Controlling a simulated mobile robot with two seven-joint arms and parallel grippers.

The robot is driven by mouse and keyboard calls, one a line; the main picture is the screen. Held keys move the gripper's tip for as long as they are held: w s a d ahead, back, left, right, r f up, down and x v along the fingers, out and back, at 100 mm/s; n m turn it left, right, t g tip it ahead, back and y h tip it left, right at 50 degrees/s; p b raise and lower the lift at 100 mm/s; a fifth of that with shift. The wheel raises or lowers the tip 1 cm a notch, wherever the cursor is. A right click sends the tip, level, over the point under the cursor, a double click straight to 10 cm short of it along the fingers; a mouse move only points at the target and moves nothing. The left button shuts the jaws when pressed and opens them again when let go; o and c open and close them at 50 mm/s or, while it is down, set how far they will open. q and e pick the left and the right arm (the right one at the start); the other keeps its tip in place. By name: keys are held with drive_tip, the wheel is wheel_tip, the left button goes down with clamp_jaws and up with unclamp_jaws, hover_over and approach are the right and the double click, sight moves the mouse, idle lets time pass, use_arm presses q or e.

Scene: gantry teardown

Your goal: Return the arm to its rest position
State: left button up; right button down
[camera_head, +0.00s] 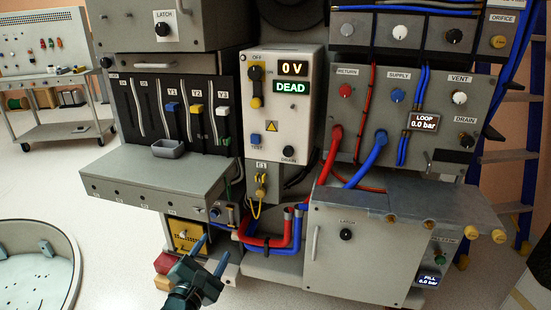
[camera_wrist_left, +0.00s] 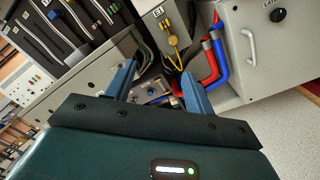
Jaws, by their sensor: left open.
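My left gripper (camera_head: 212,257) comes in at the bottom of the head view, in front of the lower part of the machine. Its two blue fingers are apart with nothing between them. In the left wrist view the open fingers (camera_wrist_left: 158,88) point toward the gap under the grey shelf, near the red and blue hoses (camera_wrist_left: 212,62). It appears apart from the machine, though the exact distance is hard to tell. My right gripper is in neither view.
A latched cabinet (camera_head: 360,250) stands to the right. A round pale basin (camera_head: 40,255) is at the lower left. A blue ladder (camera_head: 512,150) stands far right. Open floor lies left.

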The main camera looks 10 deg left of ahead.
use_arm(q)
drive_tip(key=s+d+f+m+g+h, duration=0.1)
drive_tip(key=s+d+m, duration=0.2)
drive_tip(key=s+m, duration=0.5)
drive_tip(key=s+d+f+m+g+h, duration=0.1)
drive_tip(key=s+d+m, duration=0.1)
drive_tip(key=s+m, duration=0.55)
drive_tip(key=s+d+r+m+g+p, duration=0.2)
drive_tip(key=s+r+m+g+p, duration=0.3)
drive_tip(key=m+p, duration=0.8)
drive_tip(key=s+r+p, duration=0.3)
drive_tip(key=p, duration=0.2)
drive_tip(key=shift+s+d+g+y+p, duration=0.2)
drive_tip(key=shift+d+g+y+p, duration=0.1)
drive_tip(key=shift+y, duration=0.1)
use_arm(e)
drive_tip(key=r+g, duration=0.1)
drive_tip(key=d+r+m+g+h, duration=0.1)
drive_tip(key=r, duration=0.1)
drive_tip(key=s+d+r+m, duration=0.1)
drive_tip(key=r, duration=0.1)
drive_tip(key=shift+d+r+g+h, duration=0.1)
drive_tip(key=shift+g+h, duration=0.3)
use_arm(q)
drive_tip(key=shift+f, duration=0.2)
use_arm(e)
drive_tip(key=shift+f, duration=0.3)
